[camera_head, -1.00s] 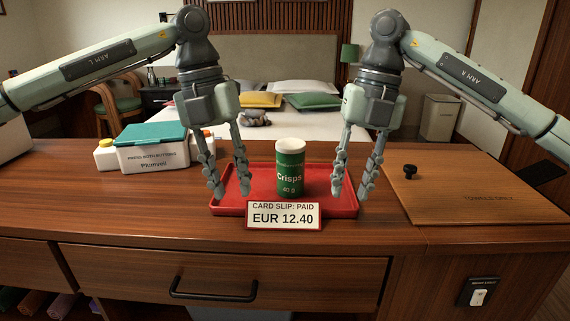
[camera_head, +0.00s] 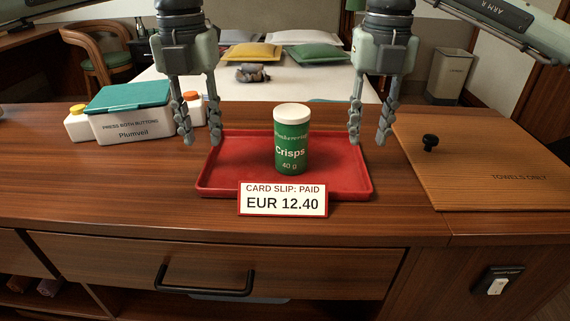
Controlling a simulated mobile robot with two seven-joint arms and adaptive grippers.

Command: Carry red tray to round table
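The red tray (camera_head: 335,172) lies on the wooden counter. A green crisps can (camera_head: 291,148) with a white lid stands upright in it. A card-slip sign reading EUR 12.40 (camera_head: 283,199) covers part of the tray's front edge. My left gripper (camera_head: 202,140) is open and empty, by the tray's back left corner. My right gripper (camera_head: 368,141) is open and empty, by the back right corner. Both grippers point down and their fingertips appear raised above the tray. No round table is in view.
At left stand a white box with a teal lid (camera_head: 132,112) and capped bottles. A drawer with a black handle (camera_head: 203,284) is below the counter. A bed stands behind.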

